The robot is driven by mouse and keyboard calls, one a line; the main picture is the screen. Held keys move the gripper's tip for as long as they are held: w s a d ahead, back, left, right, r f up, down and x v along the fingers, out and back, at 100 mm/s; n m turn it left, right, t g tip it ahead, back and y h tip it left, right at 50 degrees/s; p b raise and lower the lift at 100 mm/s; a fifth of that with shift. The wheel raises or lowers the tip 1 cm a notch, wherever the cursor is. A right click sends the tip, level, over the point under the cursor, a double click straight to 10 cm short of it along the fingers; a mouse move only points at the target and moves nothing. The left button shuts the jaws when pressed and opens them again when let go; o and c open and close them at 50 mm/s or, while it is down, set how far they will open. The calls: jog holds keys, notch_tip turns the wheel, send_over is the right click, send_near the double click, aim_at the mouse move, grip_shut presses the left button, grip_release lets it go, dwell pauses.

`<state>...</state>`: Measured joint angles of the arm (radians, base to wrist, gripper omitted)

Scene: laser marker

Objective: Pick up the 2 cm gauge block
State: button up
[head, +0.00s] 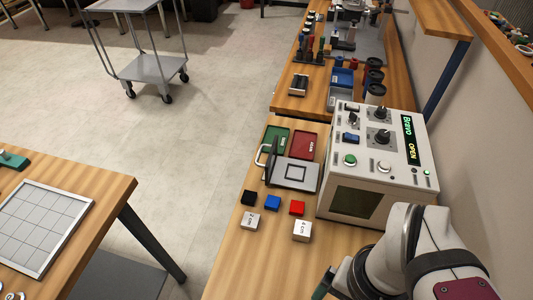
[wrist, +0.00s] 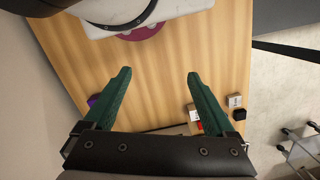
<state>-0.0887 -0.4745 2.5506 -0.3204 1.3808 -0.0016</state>
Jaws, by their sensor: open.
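The 2 cm gauge block (head: 250,220) is a small white block with a dark label, standing on the wooden bench. It sits in front of a black block and left of the white 4 cm block (head: 302,230). In the wrist view, a small white block (wrist: 235,101) beside a black one, right of the right finger, appears to be it. My gripper (wrist: 158,73) has two green fingers spread wide, with only bare wood between them. In the head view, part of a green finger shows at the bottom edge, apart from the blocks.
Black (head: 249,198), blue (head: 273,202) and red (head: 297,208) blocks stand in a row behind the gauge blocks. Behind them is a grey plate fixture (head: 296,174), with green and red trays beyond. The white control box (head: 376,160) stands to the right. Bench wood in front is clear.

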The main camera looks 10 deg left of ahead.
notch_tip(320, 180, down, 2)
jog(key=d+n+g+h, duration=0.1)
jog(key=d+n+h, duration=0.1)
jog(key=n+h, duration=0.15)
jog(key=m+t+y, duration=0.3)
jog(key=m+t, duration=1.3)
jog(key=m, duration=2)
send_near(250, 222)
jog(key=x, duration=0.9)
jog(key=shift+w, duration=0.15)
grip_shut()
